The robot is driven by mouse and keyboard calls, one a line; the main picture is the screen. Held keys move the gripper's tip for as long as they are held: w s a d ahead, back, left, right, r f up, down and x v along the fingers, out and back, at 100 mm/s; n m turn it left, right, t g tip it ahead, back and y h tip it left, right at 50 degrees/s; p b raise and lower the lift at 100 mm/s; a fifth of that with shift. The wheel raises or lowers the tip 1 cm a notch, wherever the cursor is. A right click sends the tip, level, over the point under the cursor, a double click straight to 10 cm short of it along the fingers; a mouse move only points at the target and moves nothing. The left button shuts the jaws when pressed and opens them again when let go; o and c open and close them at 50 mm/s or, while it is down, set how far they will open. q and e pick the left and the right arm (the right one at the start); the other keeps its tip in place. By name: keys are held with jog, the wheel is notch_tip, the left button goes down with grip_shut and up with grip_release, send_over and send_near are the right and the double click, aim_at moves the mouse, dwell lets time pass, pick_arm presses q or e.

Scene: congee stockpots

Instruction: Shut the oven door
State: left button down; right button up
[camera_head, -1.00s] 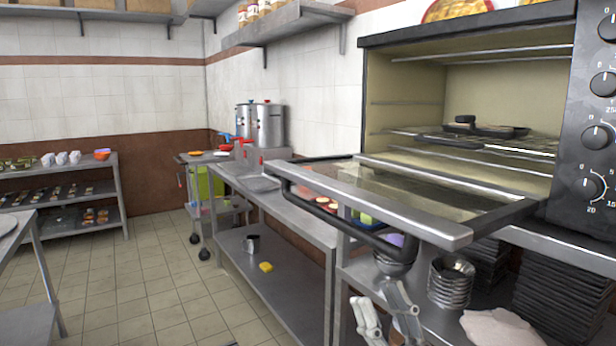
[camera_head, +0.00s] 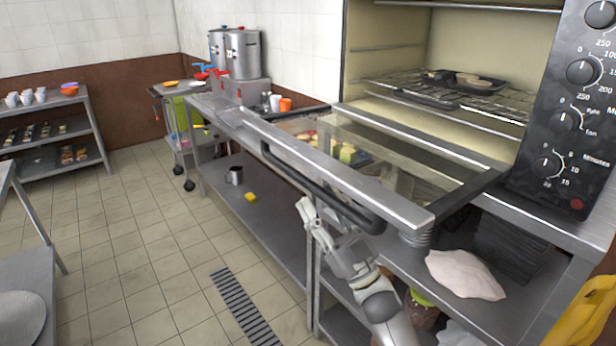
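The oven door (camera_head: 400,191) is folded down flat, hinged at the bottom of the oven (camera_head: 433,40), with its glass panel facing up. Its dark bar handle (camera_head: 300,180) runs along the front edge. The oven cavity is open to view, with a dark tray (camera_head: 478,85) on a wire rack inside. My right gripper (camera_head: 308,212) is below and in front of the door's front edge, close to the handle's underside. Whether it touches the handle, and how far its fingers are apart, I cannot tell. My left gripper is not in view.
A steel counter (camera_head: 215,112) with two stockpots (camera_head: 243,54) runs left of the oven. A shelf under the oven holds a pale cloth-like lump (camera_head: 465,274) and dark stacked trays (camera_head: 510,250). The tiled floor (camera_head: 130,230) is clear around a drain grate (camera_head: 243,307).

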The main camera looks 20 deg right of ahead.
aim_at(309, 185)
jog(key=shift+p+x, duration=0.45)
jog(key=shift+x, duration=1.75)
jog(key=shift+c, duration=0.4)
grip_shut()
